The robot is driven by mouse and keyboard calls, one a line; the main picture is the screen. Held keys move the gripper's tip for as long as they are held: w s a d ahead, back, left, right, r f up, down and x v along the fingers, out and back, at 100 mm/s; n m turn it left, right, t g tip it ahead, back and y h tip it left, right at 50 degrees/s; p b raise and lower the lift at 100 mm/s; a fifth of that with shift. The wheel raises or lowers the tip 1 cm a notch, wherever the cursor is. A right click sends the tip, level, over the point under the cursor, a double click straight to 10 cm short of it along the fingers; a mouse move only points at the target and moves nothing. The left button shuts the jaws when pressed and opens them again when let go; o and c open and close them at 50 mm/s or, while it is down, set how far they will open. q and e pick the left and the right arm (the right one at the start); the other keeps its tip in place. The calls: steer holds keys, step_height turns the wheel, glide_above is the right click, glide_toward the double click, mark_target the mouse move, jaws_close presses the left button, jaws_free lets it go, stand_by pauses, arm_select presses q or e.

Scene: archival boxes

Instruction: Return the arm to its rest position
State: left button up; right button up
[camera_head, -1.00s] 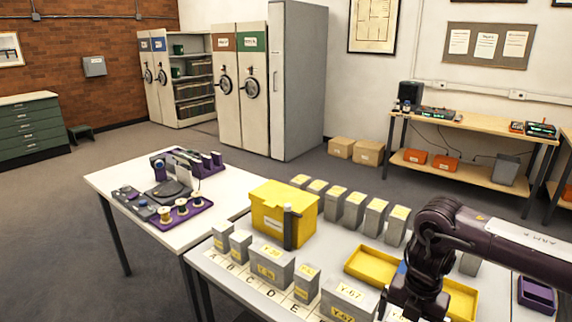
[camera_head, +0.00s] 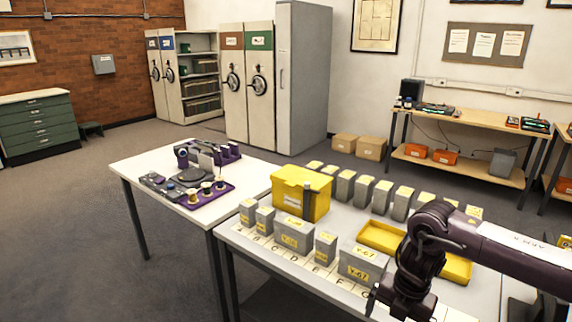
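My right arm comes in from the right edge over the near table. Its gripper (camera_head: 402,304) points down at the table's near right part, close to the bottom edge of the picture. Its dark fingers look spread apart, with nothing seen held between them. The wrist hides part of the yellow tray (camera_head: 378,238) and the table behind it. My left arm and gripper are not in view.
Grey archival boxes stand in a front row, including one (camera_head: 363,264) just left of my gripper, and a back row (camera_head: 363,191). A yellow bin (camera_head: 303,192) stands behind the front row. A white side table (camera_head: 150,165) is at left. Open floor (camera_head: 75,230) lies further left.

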steer(key=w+a+f+m+t+y, duration=0.1)
steer(key=w+a+f+m+y, duration=0.2)
steer(key=a+f, duration=0.55)
steer(key=w+a+f+m+t+y, duration=0.2)
steer(key=a+f+m+y, duration=0.1)
steer(key=a+f, duration=0.5)
step_height(320, 180, down, 7)
steer(key=s+m+t, duration=0.1)
steer(key=m, duration=0.4)
steer(key=s+d+f+m+h, duration=0.1)
steer(key=s+d+f+m, duration=0.35)
steer(key=s+f, duration=0.4)
steer(key=s+d+f+m+h, duration=0.25)
steer(key=s+f+m, duration=0.35)
steer(key=f, duration=0.4)
steer(key=s+d+f+m+g+h, duration=0.1)
steer(key=s+d+f, duration=0.2)
steer(key=s, duration=0.7)
steer(key=s+d+f+m+g+h, duration=0.1)
steer(key=s+d+f+m, duration=0.1)
steer(key=s, duration=0.8)
steer(key=s+d+f+m+g+h, duration=0.1)
steer(key=s+d+f, duration=0.3)
steer(key=s, duration=0.7)
steer(key=shift+f, duration=0.95)
steer(key=shift+m, duration=0.25)
